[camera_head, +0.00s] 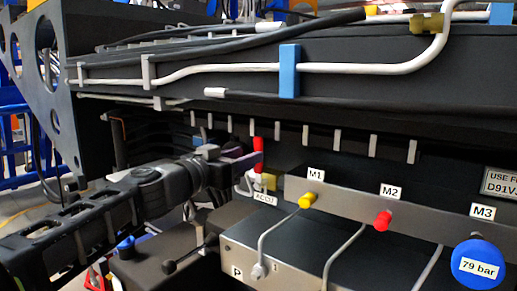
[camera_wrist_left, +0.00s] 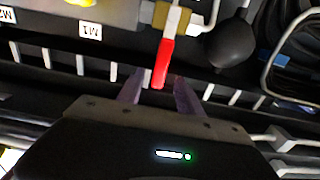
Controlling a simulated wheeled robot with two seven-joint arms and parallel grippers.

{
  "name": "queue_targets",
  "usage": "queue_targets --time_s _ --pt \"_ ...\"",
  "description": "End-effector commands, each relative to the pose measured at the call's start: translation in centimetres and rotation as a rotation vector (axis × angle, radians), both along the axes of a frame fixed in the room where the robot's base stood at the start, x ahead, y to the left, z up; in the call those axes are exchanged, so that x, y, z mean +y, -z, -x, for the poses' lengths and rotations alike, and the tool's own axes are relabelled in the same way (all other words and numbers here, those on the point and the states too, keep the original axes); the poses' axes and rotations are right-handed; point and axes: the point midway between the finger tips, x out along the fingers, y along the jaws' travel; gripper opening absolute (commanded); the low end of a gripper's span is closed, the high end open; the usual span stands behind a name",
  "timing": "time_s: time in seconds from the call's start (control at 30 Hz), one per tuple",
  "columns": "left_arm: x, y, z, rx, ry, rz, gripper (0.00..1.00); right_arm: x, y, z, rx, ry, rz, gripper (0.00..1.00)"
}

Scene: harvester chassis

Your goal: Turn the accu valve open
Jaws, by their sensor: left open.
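The accu valve has a red lever handle (camera_head: 259,157) that stands upright above its brass-coloured body (camera_head: 268,181), behind the ACCU label (camera_head: 264,198). My left gripper (camera_head: 240,162) reaches in from the left and its fingers are beside the red handle. In the left wrist view, the red handle (camera_wrist_left: 163,62) hangs from the brass valve body (camera_wrist_left: 172,18), and its tip lies between the two open fingers of my left gripper (camera_wrist_left: 160,92). I cannot tell whether either finger touches it. My right gripper is not in view.
To the right are a yellow M1 fitting (camera_head: 308,200), a red M2 fitting (camera_head: 383,220) and a blue 79 bar gauge (camera_head: 478,265). A dark beam (camera_head: 400,100) with cables runs above. A black ball (camera_wrist_left: 229,42) is close to the valve in the left wrist view.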

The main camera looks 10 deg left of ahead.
Motion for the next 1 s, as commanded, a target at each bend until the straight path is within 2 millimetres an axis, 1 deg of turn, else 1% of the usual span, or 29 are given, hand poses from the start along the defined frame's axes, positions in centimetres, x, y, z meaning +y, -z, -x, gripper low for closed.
queue_targets --time_s 0.03,0.1,0.3,0.43,0.7,1.0 --pt "-0.4 -0.2 -0.8 0.004 0.003 0.003 0.43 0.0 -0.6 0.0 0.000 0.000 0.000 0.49" --pt "-0.8 -0.3 -1.8 0.003 0.003 0.003 0.43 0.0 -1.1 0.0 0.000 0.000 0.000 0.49" --pt "-1.8 -0.2 -4.4 0.002 0.003 0.002 0.43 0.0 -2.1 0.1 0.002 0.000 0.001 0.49" --pt "-2.1 -0.1 -5.2 0.002 0.001 0.001 0.43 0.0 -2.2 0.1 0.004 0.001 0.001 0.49" --pt "-2.1 0.0 -5.3 0.001 0.000 0.002 0.43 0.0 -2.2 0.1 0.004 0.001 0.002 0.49" --pt "-2.1 0.0 -5.3 0.001 0.000 0.001 0.18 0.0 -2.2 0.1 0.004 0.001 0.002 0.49"
